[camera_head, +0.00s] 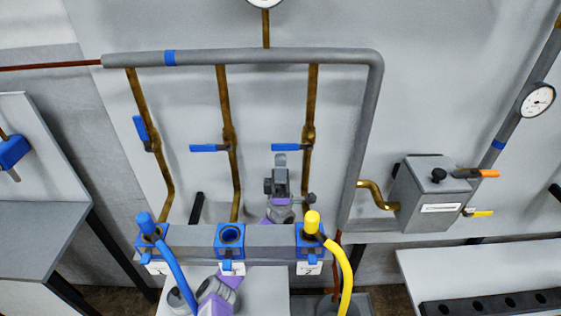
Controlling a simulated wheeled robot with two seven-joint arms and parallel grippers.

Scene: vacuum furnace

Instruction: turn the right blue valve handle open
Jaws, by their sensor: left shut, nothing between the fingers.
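The right blue valve handle (286,147) sticks out horizontally to the left from its valve on the right brown pipe (311,95). My left gripper (280,161) is shut and empty, pointing up. Its fingertips appear just below the handle in the picture; I cannot tell whether they touch it. My right gripper is not in view.
The middle blue handle (209,148) is also horizontal; the left blue handle (141,128) lies along its pipe. Below are blue sockets, the middle one (230,236) empty, with a blue hose (172,262) and a yellow hose (343,262). A grey box (430,196) stands right.

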